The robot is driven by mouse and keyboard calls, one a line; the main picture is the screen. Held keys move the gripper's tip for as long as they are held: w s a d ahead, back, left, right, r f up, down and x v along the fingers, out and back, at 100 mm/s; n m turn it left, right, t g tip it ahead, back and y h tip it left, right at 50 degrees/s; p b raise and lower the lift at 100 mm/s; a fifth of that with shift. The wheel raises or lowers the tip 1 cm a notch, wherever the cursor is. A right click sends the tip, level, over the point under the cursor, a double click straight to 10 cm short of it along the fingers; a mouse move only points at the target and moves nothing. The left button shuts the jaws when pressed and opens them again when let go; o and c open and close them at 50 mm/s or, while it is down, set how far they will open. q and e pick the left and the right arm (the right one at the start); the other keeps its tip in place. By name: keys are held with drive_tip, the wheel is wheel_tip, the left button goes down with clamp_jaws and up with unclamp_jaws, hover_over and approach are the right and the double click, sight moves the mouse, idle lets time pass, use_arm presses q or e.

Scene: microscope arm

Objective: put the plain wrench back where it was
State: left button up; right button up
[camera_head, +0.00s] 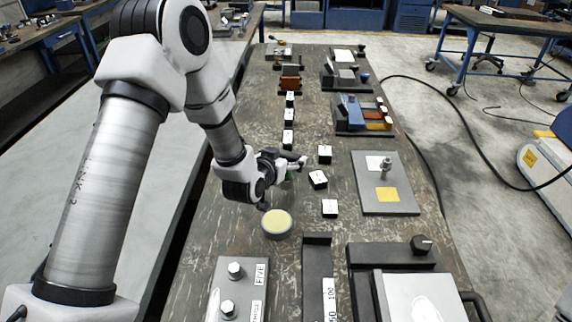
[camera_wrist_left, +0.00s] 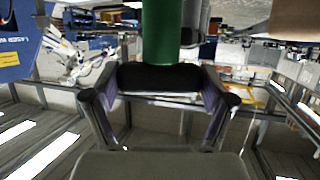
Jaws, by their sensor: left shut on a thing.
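My left gripper (camera_head: 296,164) is over the middle of the long workbench, at the end of the arm from the left. In the left wrist view the gripper (camera_wrist_left: 160,78) is shut on a green cylindrical thing (camera_wrist_left: 162,32). Only a small bit of that green thing (camera_head: 288,176) shows below the gripper in the head view; the rest is hidden. I cannot tell whether it belongs to a wrench, and I make out no clear wrench elsewhere. My right gripper is not in view.
A round pale-topped disc (camera_head: 277,222) lies in front of the gripper. Several white-topped cubes (camera_head: 318,179) stand nearby. At the right are a grey plate (camera_head: 398,204) with a post and a blue rack (camera_head: 350,108). A bolted plate (camera_head: 240,277) lies near the front.

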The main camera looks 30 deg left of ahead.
use_arm(q)
drive_tip(key=shift+w+f, duration=0.1)
drive_tip(key=shift+w, duration=0.2)
wheel_tip(320, 180, down, 3)
drive_tip(key=shift+f+p, duration=0.2)
drive_tip(key=shift+p, duration=0.1)
drive_tip(key=shift+f, duration=0.2)
drive_tip(key=o, duration=1.6)
drive_tip(key=shift+c, duration=0.2)
drive_tip(key=shift+r, duration=0.2)
drive_tip(key=shift+s, duration=0.2)
drive_tip(key=b+v, duration=0.2)
drive_tip(key=v, duration=0.9)
drive_tip(key=shift+s+r, duration=0.15)
drive_tip(key=shift+s, duration=0.2)
